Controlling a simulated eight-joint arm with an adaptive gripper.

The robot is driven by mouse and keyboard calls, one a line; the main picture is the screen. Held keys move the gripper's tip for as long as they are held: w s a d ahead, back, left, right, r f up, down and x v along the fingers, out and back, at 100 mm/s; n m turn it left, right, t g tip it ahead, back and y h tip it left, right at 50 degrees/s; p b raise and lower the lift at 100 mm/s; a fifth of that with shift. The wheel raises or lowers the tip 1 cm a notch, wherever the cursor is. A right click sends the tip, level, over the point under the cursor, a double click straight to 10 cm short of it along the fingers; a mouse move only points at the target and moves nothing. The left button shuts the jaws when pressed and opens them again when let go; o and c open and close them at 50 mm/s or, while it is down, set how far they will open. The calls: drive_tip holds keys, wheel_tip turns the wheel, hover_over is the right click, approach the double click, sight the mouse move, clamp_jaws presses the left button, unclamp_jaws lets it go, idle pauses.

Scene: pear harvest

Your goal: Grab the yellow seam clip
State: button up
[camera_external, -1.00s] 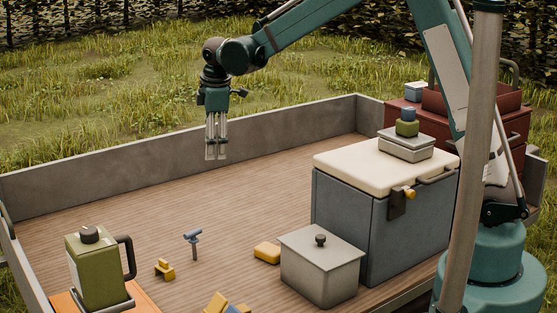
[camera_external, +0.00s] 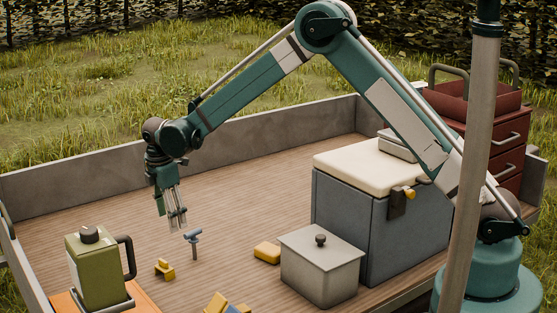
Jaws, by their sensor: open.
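A small stepped yellow piece (camera_external: 164,270), which looks like the yellow seam clip, lies on the wooden deck at the lower left. My gripper (camera_external: 172,218) is open and empty, its fingers pointing down and slightly tilted. In the picture it is above the yellow piece and apart from it. A rounded yellow block (camera_external: 267,252) and another yellow piece (camera_external: 217,302), cut by the lower edge, also lie on the deck.
A green canister (camera_external: 92,268) with a dark handle stands at the lower left. A grey lidded box (camera_external: 320,268) and a large blue-grey cooler (camera_external: 340,215) with a cream lid stand right of centre. Grey side walls (camera_external: 60,188) edge the deck.

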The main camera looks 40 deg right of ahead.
drive_tip(key=n+b, duration=0.1)
drive_tip(key=n, duration=0.1)
hover_over(162, 261)
drive_tip(key=shift+g, duration=0.3)
drive_tip(key=f, duration=1.1)
drive_tip(key=shift+s+a, duration=0.1)
drive_tip(key=shift+a, duration=0.2)
drive_tip(key=shift+f, duration=0.1)
drive_tip(key=shift+d+f+b, duration=0.2)
drive_tip(key=shift+f+b, duration=0.2)
drive_tip(key=shift+f, duration=0.75)
drive_tip(key=shift+d+f+b, duration=0.2)
drive_tip(key=shift+f+b, duration=0.05)
drive_tip(key=shift+f, duration=1.05)
drive_tip(key=shift+d+f+b, duration=0.15)
drive_tip(key=shift+f+b, duration=0.1)
drive_tip(key=shift+f, duration=1)
drive_tip(key=c, duration=0.9)
